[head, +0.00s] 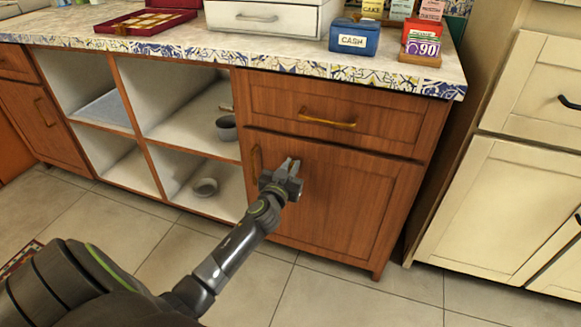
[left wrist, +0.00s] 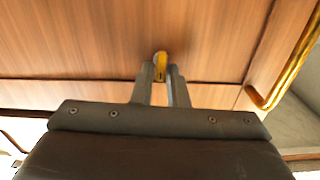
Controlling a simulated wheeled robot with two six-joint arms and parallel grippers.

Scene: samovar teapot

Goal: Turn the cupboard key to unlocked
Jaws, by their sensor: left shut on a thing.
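The cupboard is a brown wooden door (head: 350,205) under a drawer, at the right end of the counter in the head view. Its wood also fills the upper left wrist view (left wrist: 80,45). The small brass-yellow key (left wrist: 160,62) shows between my fingertips in the left wrist view, against the door. My left gripper (head: 287,172) is at the upper left of the door and hides the key in the head view. The gripper (left wrist: 160,80) is shut on the key. My right gripper is in neither view.
A brass door handle (head: 256,163) stands close left of my gripper; it shows at the right in the left wrist view (left wrist: 285,70). A brass drawer handle (head: 327,119) is above. Open shelves (head: 185,130) with grey bowls lie left. The tiled floor ahead is free.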

